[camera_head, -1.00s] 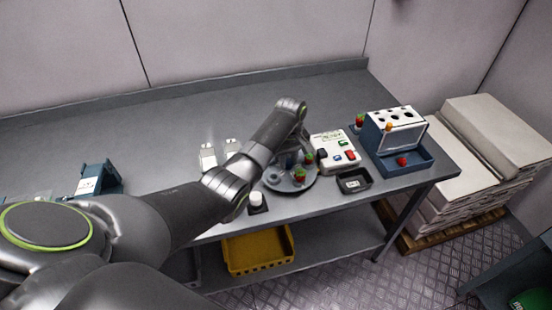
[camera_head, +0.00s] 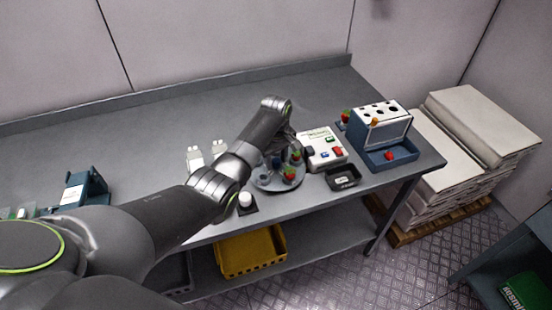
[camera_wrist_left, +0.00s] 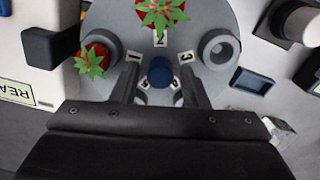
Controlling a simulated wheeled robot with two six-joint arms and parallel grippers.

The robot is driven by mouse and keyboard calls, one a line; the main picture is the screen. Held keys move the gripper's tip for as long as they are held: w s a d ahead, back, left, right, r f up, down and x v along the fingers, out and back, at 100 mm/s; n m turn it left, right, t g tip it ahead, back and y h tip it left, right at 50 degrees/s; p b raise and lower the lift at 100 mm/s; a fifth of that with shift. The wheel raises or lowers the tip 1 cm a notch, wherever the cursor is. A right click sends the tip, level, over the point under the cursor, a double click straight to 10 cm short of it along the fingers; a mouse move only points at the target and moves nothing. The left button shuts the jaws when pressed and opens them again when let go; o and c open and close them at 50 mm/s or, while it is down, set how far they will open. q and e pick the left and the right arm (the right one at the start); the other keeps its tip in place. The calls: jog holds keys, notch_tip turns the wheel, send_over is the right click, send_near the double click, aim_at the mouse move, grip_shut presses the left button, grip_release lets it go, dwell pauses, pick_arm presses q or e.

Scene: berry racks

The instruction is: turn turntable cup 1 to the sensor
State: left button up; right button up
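The grey round turntable (camera_head: 268,187) stands on the table under my left gripper; its surface fills the upper middle of the left wrist view (camera_wrist_left: 222,18). Labels 1, 2 and 3 surround a blue knob (camera_wrist_left: 160,70). Cup 1 at left holds a strawberry (camera_wrist_left: 93,60), and cup 2 at top holds another (camera_wrist_left: 160,12). Cup 3 (camera_wrist_left: 218,50) looks empty. My left gripper (camera_wrist_left: 159,76) is open, its fingers either side of the knob with gaps showing. A black block (camera_wrist_left: 50,47), perhaps the sensor, is left of cup 1. My right gripper is out of view.
A white box with coloured buttons (camera_head: 322,150) stands right of the turntable, and a small black tray (camera_head: 342,177) in front of it. A blue rack (camera_head: 385,150) is farther right. White bottles (camera_head: 194,158) stand left. The table's back is clear.

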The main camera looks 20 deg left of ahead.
pick_arm(q)
jog(key=shift+o, duration=0.4)
notch_tip(320, 180, up, 11)
jog(key=b, duration=0.2)
notch_tip(320, 180, up, 6)
jog(key=p, duration=0.6)
send_over(276, 160)
jog(key=shift+r, duration=0.2)
jog(key=shift+f, duration=0.1)
